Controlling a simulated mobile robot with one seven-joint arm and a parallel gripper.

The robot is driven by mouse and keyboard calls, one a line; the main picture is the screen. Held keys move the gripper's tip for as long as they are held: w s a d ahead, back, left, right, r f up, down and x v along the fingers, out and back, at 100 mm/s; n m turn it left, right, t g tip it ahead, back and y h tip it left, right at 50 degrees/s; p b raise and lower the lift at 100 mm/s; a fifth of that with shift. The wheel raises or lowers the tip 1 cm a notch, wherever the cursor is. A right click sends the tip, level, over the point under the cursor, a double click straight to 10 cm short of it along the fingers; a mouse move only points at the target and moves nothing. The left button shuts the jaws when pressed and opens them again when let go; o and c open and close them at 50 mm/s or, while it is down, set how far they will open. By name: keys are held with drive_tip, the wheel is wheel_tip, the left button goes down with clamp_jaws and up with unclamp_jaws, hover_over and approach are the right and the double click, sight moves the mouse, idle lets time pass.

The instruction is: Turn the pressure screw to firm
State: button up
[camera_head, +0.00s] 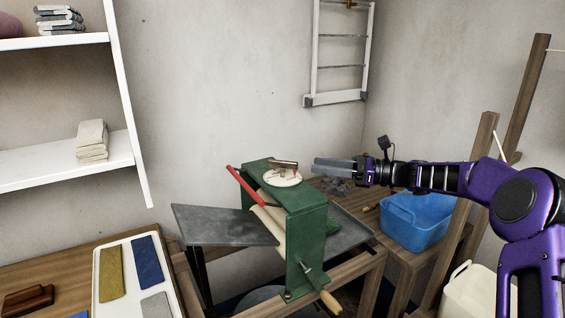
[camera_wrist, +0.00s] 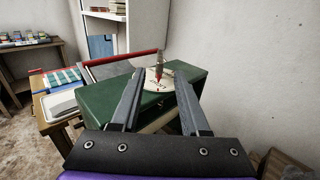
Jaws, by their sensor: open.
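The pressure screw (camera_head: 285,163) stands on top of a green wringer frame (camera_head: 306,226), with a dark cross handle. A round white dial (camera_head: 282,179) with a red pointer lies under it. In the wrist view the dial (camera_wrist: 156,84) carries dark lettering too small to read surely, and the screw (camera_wrist: 160,71) rises between my fingers in the picture. My gripper (camera_head: 318,164) is just right of the screw in the head view, level with its handle and apart from it. Its two long grey fingers (camera_wrist: 159,76) are open and empty.
A red bar (camera_head: 246,186) slants at the wringer's left. A metal tray (camera_head: 224,225) juts out left, and a wooden-handled crank (camera_head: 321,287) sticks out in front. A blue tub (camera_head: 418,220) and wooden posts stand right. Shelves (camera_head: 65,174) are at left.

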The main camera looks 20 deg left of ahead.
sight(283, 161)
drive_tip(key=a, duration=1)
drive_tip(key=shift+s+a, duration=0.4)
clamp_jaws()
